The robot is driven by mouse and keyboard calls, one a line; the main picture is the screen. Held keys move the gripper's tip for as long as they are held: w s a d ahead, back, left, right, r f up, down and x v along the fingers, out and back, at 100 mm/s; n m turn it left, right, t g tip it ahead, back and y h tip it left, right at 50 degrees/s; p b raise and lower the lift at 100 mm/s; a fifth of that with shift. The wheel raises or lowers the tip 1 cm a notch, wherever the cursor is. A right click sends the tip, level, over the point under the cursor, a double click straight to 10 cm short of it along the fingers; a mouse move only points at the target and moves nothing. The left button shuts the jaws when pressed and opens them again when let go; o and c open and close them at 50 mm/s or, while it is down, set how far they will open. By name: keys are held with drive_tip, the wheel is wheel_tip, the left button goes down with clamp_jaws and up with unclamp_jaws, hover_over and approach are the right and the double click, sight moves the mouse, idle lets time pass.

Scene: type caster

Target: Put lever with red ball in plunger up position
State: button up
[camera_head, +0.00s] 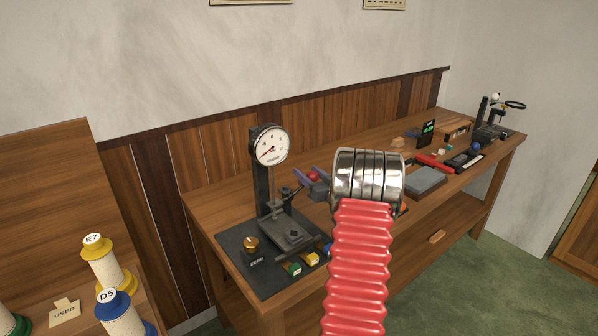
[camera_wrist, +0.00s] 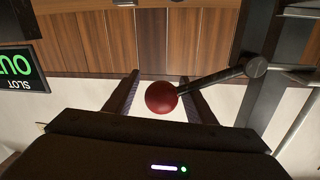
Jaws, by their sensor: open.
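The lever's red ball (camera_head: 313,176) is beside the dial gauge stand (camera_head: 262,190) in the head view. In the wrist view the red ball (camera_wrist: 161,97) sits between my gripper's two fingers (camera_wrist: 159,78), with gaps on both sides. The dark lever rod (camera_wrist: 212,80) runs from the ball to a round pivot at the stand. My gripper (camera_head: 309,174) is open around the ball, its purple fingers partly hidden behind my wrist. The dial gauge (camera_head: 269,146) has a white face and red needle. The plunger's position cannot be made out clearly.
The stand is on a dark mat (camera_head: 244,260) with a brass knob (camera_head: 251,244) and green and yellow blocks. Several tools and a green-lit display (camera_head: 428,128) are farther right on the bench. A display (camera_wrist: 24,68) shows upside down in the wrist view.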

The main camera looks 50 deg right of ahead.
drive_tip(key=shift+w+d, duration=0.1)
drive_tip(key=shift+w, duration=0.3)
